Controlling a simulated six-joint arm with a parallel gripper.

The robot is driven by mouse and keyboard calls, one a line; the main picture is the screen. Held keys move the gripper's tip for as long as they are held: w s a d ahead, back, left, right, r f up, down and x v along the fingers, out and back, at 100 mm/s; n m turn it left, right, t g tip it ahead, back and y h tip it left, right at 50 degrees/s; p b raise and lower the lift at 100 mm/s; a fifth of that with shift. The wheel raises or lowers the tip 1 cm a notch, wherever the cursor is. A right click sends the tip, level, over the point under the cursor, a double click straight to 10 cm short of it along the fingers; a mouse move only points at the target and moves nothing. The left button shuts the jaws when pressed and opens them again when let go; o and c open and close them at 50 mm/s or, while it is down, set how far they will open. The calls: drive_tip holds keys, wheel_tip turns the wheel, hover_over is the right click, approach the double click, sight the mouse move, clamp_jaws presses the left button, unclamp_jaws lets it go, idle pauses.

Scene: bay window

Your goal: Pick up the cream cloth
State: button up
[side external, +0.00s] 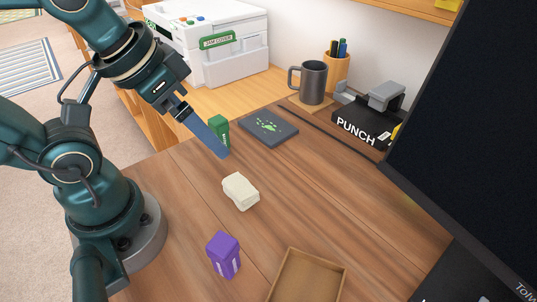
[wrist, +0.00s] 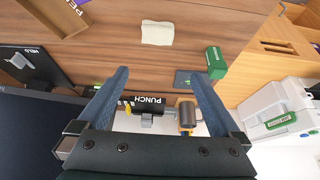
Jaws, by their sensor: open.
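The cream cloth (side external: 241,191) is a small folded block lying on the wooden desk in the side external view. It also shows near the top middle of the wrist view (wrist: 157,33). My gripper (side external: 218,152) is above the desk, up and to the left of the cloth in the side external view, and apart from it. In the wrist view my gripper (wrist: 163,72) has its two blue fingers spread wide with nothing held between them. The cloth is fully visible in both views.
A green box (side external: 219,131) stands close to my gripper. A purple box (side external: 224,254) and a wooden tray (side external: 309,274) lie nearer the front. A dark pad (side external: 268,127), mug (side external: 311,82) and black punch (side external: 368,122) are at the back. The desk around the cloth is clear.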

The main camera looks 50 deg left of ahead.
drive_tip(key=shift+s, duration=0.15)
idle(0.5)
drive_tip(key=g, duration=0.2)
hover_over(240, 185)
wheel_tip(240, 185, down, 4)
drive_tip(key=r, duration=0.1)
drive_tip(key=f+g, duration=0.1)
drive_tip(key=f, duration=0.1)
drive_tip(key=f+g, duration=0.1)
drive_tip(key=f, duration=0.3)
drive_tip(key=shift+w+f+g, duration=0.25)
drive_tip(key=shift+w+g, duration=0.05)
drive_tip(key=shift+g, duration=0.1)
drive_tip(key=shift+s+f, duration=0.25)
drive_tip(key=shift+f, duration=2.75)
